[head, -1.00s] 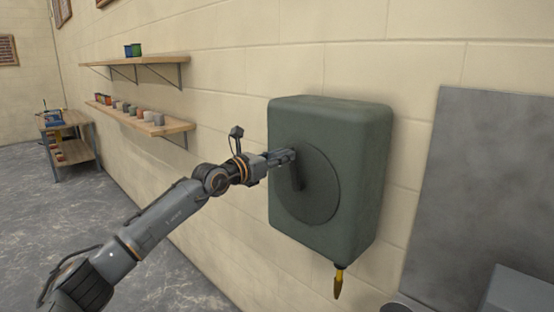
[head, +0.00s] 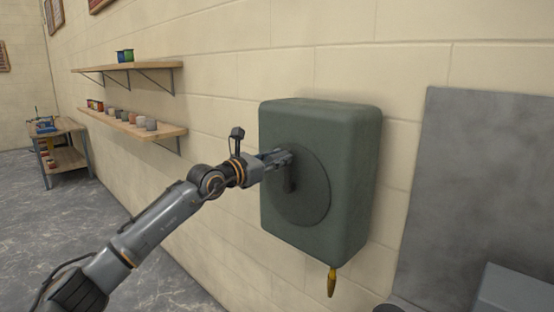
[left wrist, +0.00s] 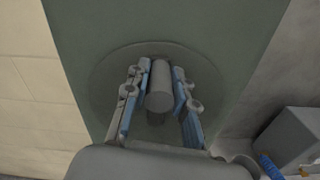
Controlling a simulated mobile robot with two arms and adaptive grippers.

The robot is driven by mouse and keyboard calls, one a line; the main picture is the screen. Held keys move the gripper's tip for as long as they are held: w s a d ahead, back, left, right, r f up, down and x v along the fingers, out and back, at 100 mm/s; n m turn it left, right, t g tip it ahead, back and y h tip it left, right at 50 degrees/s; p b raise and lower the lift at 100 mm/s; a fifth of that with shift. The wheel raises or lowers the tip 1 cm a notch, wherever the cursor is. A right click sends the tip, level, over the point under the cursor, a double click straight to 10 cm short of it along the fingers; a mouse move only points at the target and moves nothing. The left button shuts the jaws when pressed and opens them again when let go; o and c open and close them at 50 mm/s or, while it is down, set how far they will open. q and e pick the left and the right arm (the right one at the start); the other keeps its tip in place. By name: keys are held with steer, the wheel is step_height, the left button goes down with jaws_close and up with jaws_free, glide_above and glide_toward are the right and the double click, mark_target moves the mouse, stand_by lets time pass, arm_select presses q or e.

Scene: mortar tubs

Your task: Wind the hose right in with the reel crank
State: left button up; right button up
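The hose reel (head: 348,180) is a dark green box on the block wall, with a round disc (head: 312,200) on its front face. The hose end with a yellow nozzle (head: 332,282) hangs just under the box. The crank (head: 290,182) sits on the disc, its grip near the disc's upper left. My left gripper (head: 280,158) is at the crank grip. In the left wrist view the grey cylindrical grip (left wrist: 160,88) lies between the two blue-padded fingers, which close in on it from both sides. My right gripper is not in view.
A grey panel (head: 475,180) stands right of the reel, with a grey box (head: 512,290) in front. The floor at left is clear.

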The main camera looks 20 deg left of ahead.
arm_select(q)
steer(key=o, duration=0.3)
steer(key=shift+d+f, duration=0.15)
steer(key=shift+d, duration=0.1)
steer(key=shift+o, duration=0.3)
steer(key=shift+s+d, duration=0.1)
steer(key=shift+d, duration=0.05)
steer(key=shift+s+a, duration=0.2)
steer(key=shift+a, duration=0.15)
steer(key=v, duration=1.1)
steer(key=shift+s, duration=0.25)
steer(key=shift+d, duration=0.15)
